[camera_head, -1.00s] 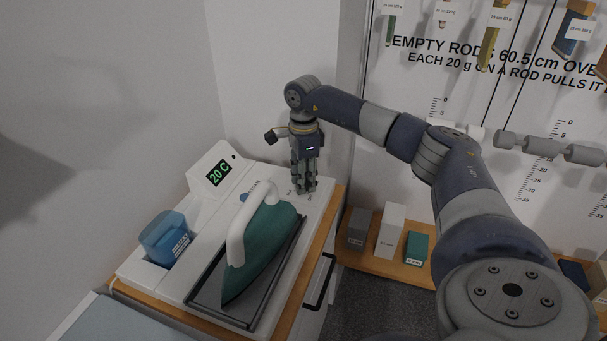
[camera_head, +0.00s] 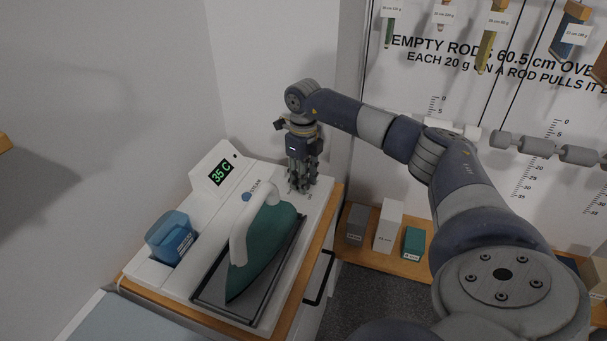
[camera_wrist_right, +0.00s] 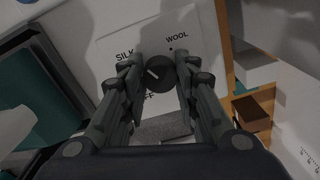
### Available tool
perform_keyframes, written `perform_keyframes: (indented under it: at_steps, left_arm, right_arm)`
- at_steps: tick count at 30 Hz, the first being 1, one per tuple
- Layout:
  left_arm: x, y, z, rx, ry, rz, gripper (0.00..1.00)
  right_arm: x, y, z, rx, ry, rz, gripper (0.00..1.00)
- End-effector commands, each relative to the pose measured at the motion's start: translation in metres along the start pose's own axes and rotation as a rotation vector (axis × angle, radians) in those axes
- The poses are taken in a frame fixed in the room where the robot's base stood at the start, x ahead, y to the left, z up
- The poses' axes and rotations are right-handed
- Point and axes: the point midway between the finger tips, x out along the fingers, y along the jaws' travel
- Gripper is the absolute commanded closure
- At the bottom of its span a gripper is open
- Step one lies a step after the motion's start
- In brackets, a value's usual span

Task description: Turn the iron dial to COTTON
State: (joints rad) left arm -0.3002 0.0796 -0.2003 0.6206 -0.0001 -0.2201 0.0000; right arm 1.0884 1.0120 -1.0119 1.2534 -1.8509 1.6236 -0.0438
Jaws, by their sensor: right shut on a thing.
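The iron dial (camera_wrist_right: 160,74) is a dark round knob with a pale pointer line, on the white station panel. In the right wrist view the line slants toward the upper left, on the SILK side. SILK (camera_wrist_right: 125,54) and WOOL (camera_wrist_right: 177,37) are readable; an OFF label is partly covered, and I see no COTTON label. My right gripper (camera_head: 302,186) points down at the panel, its fingers shut on either side of the dial. In the head view it hides the dial. My left gripper is out of view.
A blue water tank (camera_head: 170,238) sits at the station's left end. A wall stands close behind the station. Boxes, including a white one (camera_head: 388,228), stand on a low wooden shelf to the right. Weights hang before the marked wall board.

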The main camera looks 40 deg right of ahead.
Motion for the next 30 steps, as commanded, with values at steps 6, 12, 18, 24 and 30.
perform_keyframes:
  at_steps: [6, 12, 18, 24, 30]
  left_arm:
    - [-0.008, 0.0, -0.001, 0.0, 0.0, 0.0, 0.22]
    - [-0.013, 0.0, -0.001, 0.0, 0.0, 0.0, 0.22]
    - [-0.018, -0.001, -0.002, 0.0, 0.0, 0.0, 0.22]
    - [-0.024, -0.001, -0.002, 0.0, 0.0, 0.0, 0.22]
    - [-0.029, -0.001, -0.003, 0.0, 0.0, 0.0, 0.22]
  right_arm:
    - [-0.002, -0.001, 0.0, 0.205, -0.001, -0.002, 0.95]
    - [-0.002, -0.001, 0.0, 0.395, 0.0, -0.001, 0.95]
    - [-0.002, -0.001, 0.0, 0.585, -0.002, -0.001, 0.95]
    - [-0.002, -0.001, 0.0, 0.775, -0.002, -0.001, 0.95]
    - [-0.002, -0.001, 0.0, 0.965, -0.002, 0.0, 0.95]
